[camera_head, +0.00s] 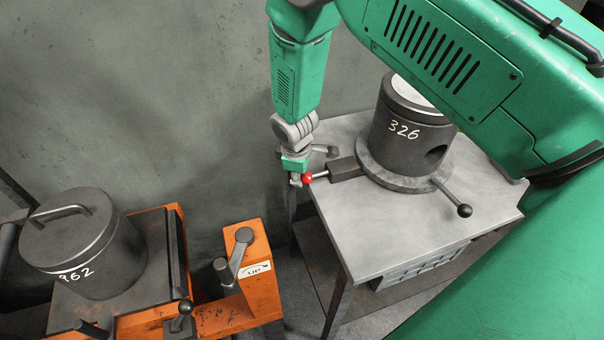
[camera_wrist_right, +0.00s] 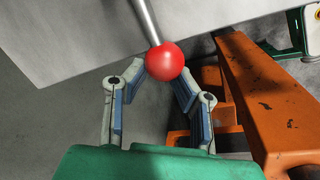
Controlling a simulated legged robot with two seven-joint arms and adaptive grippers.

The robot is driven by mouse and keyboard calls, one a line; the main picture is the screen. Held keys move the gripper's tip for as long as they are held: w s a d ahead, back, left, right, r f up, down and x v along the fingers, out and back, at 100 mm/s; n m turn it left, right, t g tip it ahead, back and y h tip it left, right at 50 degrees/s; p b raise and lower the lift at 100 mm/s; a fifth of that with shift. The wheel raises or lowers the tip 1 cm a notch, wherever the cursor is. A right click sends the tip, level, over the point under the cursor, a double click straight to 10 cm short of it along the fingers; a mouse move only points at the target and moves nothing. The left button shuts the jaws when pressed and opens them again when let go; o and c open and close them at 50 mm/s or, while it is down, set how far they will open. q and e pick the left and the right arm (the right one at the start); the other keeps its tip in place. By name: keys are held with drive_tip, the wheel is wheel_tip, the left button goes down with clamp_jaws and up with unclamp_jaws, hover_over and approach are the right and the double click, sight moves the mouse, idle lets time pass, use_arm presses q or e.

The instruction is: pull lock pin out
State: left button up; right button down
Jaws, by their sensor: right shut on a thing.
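The lock pin is a thin metal rod with a red ball knob (camera_head: 308,177). It comes out of a dark block (camera_head: 344,168) at the left side of the dark cylinder marked 326 (camera_head: 393,125). My right gripper (camera_head: 297,180) is at the red knob, at the left edge of the grey table. In the right wrist view, the red knob (camera_wrist_right: 165,60) sits at the tips of my right gripper's fingers (camera_wrist_right: 163,77), which are shut on it. The rod (camera_wrist_right: 146,20) runs up and away from the knob. My left gripper is not in view.
The grey table (camera_head: 375,235) bears the cylinder and a lever with a black ball (camera_head: 464,210). At the lower left, an orange frame (camera_head: 255,275) with a crank handle (camera_head: 238,250) stands beside the pot marked 962 (camera_head: 85,245). A floor gap separates frame and table.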

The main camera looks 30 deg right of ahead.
drive_tip(key=shift+s+a+f, duration=0.2)
drive_tip(key=shift+s+f, duration=0.15)
drive_tip(key=shift+s, duration=0.25)
drive_tip(key=c, duration=1.4)
unclamp_jaws()
drive_tip(key=shift+o, duration=1.1)
drive_tip(key=shift+a+r, duration=0.1)
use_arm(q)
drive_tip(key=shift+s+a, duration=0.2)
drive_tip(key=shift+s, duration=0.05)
use_arm(e)
drive_tip(key=shift+r, duration=0.15)
drive_tip(key=shift+w, duration=0.15)
wheel_tip(320, 180, up, 12)
drive_tip(key=s+a, duration=0.1)
drive_tip(key=shift+s+a+f, duration=0.2)
drive_tip(key=shift+a, duration=0.15)
